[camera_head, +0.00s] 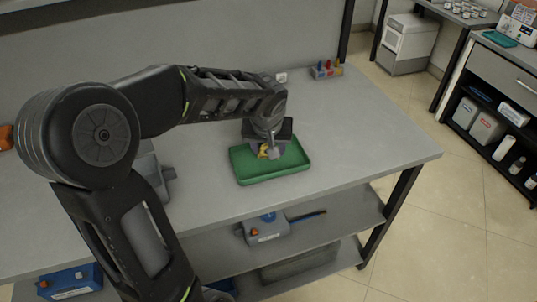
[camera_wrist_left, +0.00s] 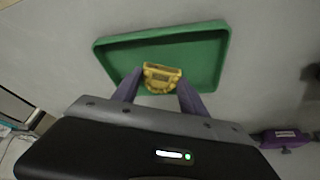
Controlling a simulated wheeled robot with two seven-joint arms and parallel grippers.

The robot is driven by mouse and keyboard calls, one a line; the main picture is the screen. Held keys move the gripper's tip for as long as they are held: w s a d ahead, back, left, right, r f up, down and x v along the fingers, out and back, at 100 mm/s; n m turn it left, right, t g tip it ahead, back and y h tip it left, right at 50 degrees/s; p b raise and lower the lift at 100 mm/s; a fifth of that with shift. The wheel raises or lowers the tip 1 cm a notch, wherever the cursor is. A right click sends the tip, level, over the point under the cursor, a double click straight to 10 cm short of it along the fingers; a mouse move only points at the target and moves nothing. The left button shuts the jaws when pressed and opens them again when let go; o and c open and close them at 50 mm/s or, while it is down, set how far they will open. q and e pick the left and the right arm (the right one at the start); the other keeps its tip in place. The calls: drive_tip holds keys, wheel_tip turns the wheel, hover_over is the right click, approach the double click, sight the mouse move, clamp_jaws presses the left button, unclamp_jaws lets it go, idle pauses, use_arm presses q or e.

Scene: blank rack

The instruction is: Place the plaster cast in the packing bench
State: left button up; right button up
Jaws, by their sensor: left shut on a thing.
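The plaster cast is a small yellow dental arch (camera_wrist_left: 160,78), seen in the left wrist view between the two purple-grey fingers. My left gripper (camera_wrist_left: 158,84) is shut on it. In the head view a bit of yellow cast (camera_head: 263,151) shows under my left gripper (camera_head: 269,153), over the green tray (camera_head: 243,174). The tray lies on the grey packing bench (camera_head: 350,150). I cannot tell whether the cast touches the tray floor. The rest of the tray looks empty. My right gripper is not in view.
A small holder with coloured pieces (camera_head: 326,70) and a white block (camera_head: 281,77) stand at the back of the bench. A grey device (camera_head: 153,175) is partly hidden behind my arm. The bench right of the tray is clear. A grey box (camera_head: 266,230) sits on the shelf below.

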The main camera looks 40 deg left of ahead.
use_arm(q)
drive_tip(key=shift+f, duration=1.45)
drive_tip(key=shift+f, duration=0.15)
drive_tip(key=o, duration=1.4)
drive_tip(key=shift+r, duration=0.4)
drive_tip(key=b+v, duration=0.1)
drive_tip(key=v, duration=1)
drive_tip(key=shift+r, duration=0.3)
drive_tip(key=shift+s+d, duration=0.1)
